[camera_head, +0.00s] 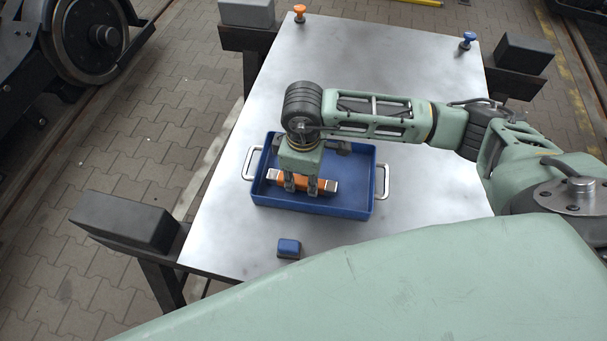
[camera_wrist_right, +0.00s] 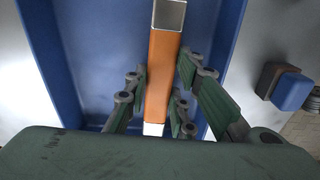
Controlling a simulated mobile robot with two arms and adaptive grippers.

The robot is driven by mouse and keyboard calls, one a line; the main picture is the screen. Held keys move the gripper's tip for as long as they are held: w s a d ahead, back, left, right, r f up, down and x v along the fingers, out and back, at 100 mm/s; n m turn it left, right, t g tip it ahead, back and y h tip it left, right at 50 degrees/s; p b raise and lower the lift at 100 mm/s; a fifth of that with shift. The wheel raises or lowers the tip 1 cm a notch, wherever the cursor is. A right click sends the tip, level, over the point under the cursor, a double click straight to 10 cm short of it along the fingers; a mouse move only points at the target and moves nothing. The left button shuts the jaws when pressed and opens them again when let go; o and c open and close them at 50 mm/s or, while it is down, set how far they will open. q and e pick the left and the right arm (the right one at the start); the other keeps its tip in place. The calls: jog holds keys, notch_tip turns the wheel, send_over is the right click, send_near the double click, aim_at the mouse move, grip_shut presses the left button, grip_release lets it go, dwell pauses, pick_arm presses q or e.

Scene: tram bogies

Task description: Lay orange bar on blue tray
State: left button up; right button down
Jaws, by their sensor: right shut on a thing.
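The blue tray (camera_head: 350,208) stands on the metal table, with a silver handle at each side. The orange bar (camera_head: 302,185) has silver ends and is inside the tray's outline, near its front wall. My right gripper (camera_head: 301,188) points down over the tray with its fingers around the middle of the bar. In the right wrist view the orange bar (camera_wrist_right: 161,78) runs between the two fingers, above the blue tray floor (camera_wrist_right: 100,55). I cannot tell whether the bar touches the floor. My left gripper is not in view.
A small blue block (camera_head: 289,248) lies on the metal table (camera_head: 400,225) in front of the tray. An orange knob (camera_head: 300,12) and a blue knob (camera_head: 468,40) stand at the far corners. Dark blocks (camera_head: 124,221) sit beside the table. The table right of the tray is clear.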

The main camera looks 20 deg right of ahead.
aim_at(303, 180)
jog(key=shift+f, duration=0.15)
jog(key=shift+f, duration=0.1)
jog(key=shift+f+b, duration=0.1)
jog(key=shift+b, duration=0.2)
jog(key=c, duration=1.5)
grip_release()
jog(key=shift+r+p, duration=0.4)
jog(key=shift+p, duration=0.05)
jog(key=shift+r+b, duration=1.65)
jog(key=shift+r, duration=4.2)
